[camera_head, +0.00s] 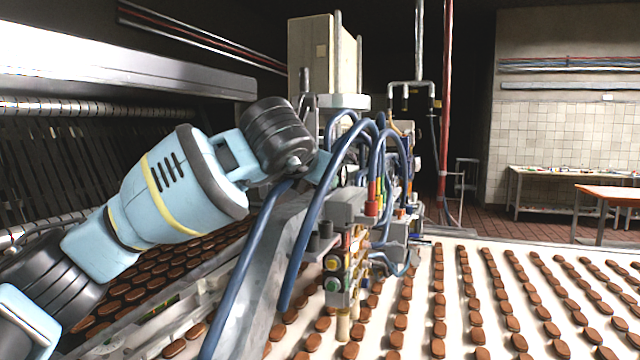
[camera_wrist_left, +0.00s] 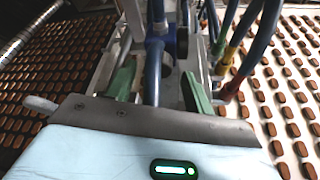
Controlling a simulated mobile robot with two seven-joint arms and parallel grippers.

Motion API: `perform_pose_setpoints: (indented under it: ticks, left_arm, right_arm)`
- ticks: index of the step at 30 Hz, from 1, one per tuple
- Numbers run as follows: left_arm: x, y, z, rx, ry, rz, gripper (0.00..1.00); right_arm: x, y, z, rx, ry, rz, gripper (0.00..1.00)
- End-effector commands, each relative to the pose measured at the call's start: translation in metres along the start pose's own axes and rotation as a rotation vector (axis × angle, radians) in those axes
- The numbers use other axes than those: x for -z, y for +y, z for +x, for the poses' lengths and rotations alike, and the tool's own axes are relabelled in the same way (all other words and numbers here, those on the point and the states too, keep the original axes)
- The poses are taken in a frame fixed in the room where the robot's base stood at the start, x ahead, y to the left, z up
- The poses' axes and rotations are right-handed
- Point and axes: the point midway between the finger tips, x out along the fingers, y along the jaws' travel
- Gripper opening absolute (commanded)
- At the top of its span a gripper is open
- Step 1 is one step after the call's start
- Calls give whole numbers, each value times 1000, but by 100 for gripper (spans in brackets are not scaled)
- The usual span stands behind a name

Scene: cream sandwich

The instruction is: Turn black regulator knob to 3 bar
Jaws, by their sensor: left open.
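My left gripper (camera_wrist_left: 158,70) is open, with its two green fingers apart in the left wrist view. A blue hose (camera_wrist_left: 153,75) passes between the fingers. A dark blue round part (camera_wrist_left: 180,42) lies just beyond the fingertips; I cannot tell whether it is the regulator knob. In the head view my left arm reaches in from the left to the hose-covered machine head (camera_head: 345,205), and hoses and fittings hide most of the gripper there. The black knob's markings and any pressure reading cannot be made out. My right gripper is not in view.
Several blue hoses (camera_head: 322,210) arch in front of the machine head. A white conveyor (camera_head: 455,260) with rows of brown biscuits runs below and to the right. A metal rail (camera_head: 262,270) slants under my arm. An orange table (camera_head: 608,193) stands far right.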

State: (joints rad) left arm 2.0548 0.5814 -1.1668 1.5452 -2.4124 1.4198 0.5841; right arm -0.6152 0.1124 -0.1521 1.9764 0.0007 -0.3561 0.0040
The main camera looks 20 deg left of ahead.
Motion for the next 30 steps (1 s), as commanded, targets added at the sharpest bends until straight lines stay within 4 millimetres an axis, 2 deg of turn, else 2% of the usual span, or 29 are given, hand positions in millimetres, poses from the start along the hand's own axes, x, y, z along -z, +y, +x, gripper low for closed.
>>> perform_pose_setpoints:
  ticks: [1,6,16,26,30]
  left_arm:
    - [3,-2,10,2,5,-1,52]
    - [1,0,20,0,1,0,52]
    - [-2,0,21,0,-3,0,51]
    - [-1,1,21,0,-2,0,8]
    - [-2,0,20,-11,-2,25,8]
  right_arm:
    - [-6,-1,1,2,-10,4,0]
    - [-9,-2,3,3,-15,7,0]
    - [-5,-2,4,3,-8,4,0]
    - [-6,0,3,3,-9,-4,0]
    - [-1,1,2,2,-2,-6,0]
